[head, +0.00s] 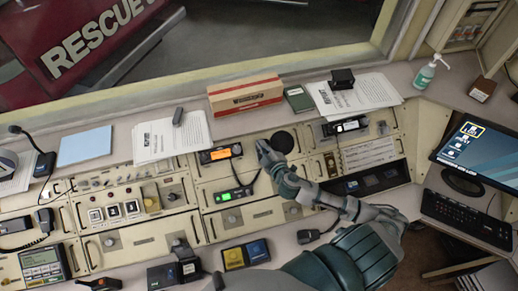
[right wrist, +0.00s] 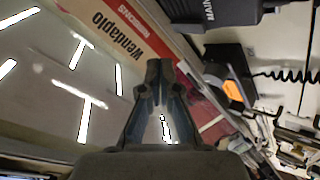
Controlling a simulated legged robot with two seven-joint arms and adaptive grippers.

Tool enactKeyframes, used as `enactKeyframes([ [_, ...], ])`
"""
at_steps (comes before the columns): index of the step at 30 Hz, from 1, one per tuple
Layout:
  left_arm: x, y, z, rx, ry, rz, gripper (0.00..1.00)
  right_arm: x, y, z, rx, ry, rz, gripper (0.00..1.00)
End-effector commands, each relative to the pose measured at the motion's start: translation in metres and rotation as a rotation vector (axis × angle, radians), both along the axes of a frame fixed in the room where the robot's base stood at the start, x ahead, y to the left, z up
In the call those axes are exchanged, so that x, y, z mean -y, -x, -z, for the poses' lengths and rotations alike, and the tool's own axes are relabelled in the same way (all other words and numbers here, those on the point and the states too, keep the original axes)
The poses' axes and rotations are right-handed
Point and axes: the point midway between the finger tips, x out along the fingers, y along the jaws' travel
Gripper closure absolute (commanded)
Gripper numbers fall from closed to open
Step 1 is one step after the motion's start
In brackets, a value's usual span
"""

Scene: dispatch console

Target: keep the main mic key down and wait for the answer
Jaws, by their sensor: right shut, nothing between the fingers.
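A black block lettered MAIN (right wrist: 228,14) shows at the upper right of the right wrist view, cut off by the frame. Its key is not clearly visible, and I cannot tell which unit it is in the head view. My right gripper (head: 263,146) is shut and empty over the upper console, left of a dark round disc (head: 283,141) and right of a radio with an orange display (head: 220,155). The closed fingers also show in the right wrist view (right wrist: 160,75), apart from the MAIN block. I cannot tell from here whether the fingertips touch anything. My left gripper is not in view.
A red and white box (head: 245,95) stands on the ledge beyond my right gripper. Papers (head: 172,137) lie to its left. A radio with a green display (head: 228,195) sits below. A gooseneck microphone (head: 42,160) stands far left, and a monitor (head: 474,153) far right.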

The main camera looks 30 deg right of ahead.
Motion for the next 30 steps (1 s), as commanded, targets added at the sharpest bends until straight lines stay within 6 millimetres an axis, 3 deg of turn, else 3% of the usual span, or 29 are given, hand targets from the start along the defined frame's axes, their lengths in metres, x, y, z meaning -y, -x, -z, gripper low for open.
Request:
enactKeyframes([
  [1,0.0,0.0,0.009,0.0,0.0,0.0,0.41,0.001,-0.004,0.009,0.0,0.0,0.001,1.0],
  [7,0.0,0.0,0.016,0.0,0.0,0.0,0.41,0.003,-0.013,0.021,0.001,-0.002,0.001,1.0],
  [30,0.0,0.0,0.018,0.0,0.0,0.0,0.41,0.004,-0.016,0.023,0.001,-0.001,0.001,1.0],
])
